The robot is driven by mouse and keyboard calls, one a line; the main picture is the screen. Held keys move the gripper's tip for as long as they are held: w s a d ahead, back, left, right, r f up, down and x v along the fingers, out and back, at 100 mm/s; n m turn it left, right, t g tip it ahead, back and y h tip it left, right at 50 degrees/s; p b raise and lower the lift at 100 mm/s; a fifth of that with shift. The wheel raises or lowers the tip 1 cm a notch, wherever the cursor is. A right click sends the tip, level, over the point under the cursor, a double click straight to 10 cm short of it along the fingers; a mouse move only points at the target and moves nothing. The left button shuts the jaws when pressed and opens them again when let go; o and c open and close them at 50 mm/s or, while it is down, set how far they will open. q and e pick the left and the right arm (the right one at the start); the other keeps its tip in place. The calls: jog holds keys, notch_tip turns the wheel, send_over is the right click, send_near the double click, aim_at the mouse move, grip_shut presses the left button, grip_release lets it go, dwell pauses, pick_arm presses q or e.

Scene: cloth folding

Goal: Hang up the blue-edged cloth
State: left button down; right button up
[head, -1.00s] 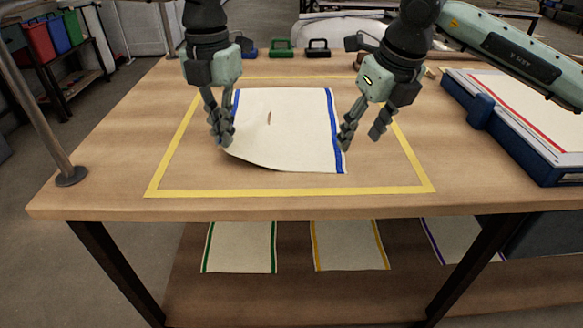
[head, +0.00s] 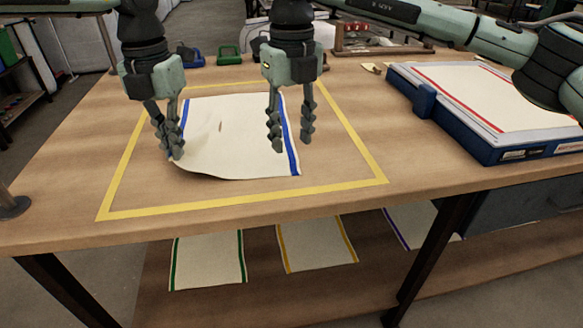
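The blue-edged cloth (head: 232,135) lies on the table inside a yellow outline, with blue stripes along its left and right sides and a small brown mark near its middle. Its front left corner looks slightly raised. My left gripper (head: 171,154) has its fingers close together at the left blue edge near that corner and appears shut on the cloth; the fingers cover the pinched part. My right gripper (head: 291,146) is open, its fingers spread on either side of the right blue stripe. I cannot tell whether it touches the cloth.
Blue (head: 190,57), green (head: 228,55) and black clips stand at the back. A blue tray (head: 480,133) holding a red-striped cloth (head: 478,95) is at right. A pole base (head: 10,205) stands at left. Green-edged (head: 208,260) and yellow-edged (head: 317,245) cloths lie on the lower shelf.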

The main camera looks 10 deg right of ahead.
aim_at(292, 169)
jog(key=shift+f, duration=2.65)
jog(key=shift+c, duration=1.4)
jog(key=shift+f, duration=0.1)
jog(key=c, duration=0.6)
grip_shut()
jog(key=shift+r, duration=2.55)
